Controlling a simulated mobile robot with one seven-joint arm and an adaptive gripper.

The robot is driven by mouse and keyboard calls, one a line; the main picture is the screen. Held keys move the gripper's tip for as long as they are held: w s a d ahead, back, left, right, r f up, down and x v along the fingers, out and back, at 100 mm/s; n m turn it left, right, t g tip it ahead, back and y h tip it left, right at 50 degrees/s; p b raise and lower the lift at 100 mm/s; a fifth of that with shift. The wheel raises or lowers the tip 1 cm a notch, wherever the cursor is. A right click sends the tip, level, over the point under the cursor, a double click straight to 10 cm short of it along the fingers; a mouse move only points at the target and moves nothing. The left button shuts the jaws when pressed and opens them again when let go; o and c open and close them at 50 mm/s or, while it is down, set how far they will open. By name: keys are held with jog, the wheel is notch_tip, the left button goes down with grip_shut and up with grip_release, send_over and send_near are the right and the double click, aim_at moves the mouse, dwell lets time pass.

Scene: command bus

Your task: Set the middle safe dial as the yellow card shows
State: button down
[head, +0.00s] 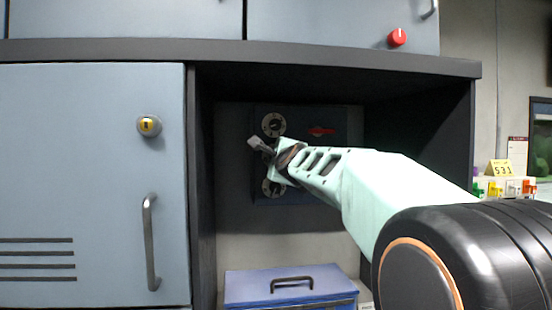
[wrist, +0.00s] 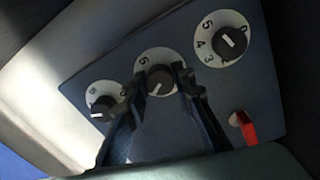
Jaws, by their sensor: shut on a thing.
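The dark safe (head: 337,183) sits inside the cabinet recess and has three dials in a column. The middle dial (wrist: 147,62) shows in the wrist view as a white ring around a black knob, and a 5 is readable on it. Its white mark points down and slightly left there; the number at it is hidden. My gripper (head: 262,147) is shut on the middle knob, fingers on either side (wrist: 157,82). The upper dial (head: 273,124) and lower dial (head: 272,188) flank it. The yellow card (head: 500,167) at the right reads 531.
A red handle (head: 320,131) sits on the safe, right of the dials. The recess walls stand close around it. A blue box (head: 250,288) is below. A cabinet door with a bar handle (head: 149,243) is at left. Colored items (head: 508,187) stand below the card.

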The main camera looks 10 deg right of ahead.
jog(key=shift+r, duration=0.15)
jog(key=c, duration=1.6)
grip_release()
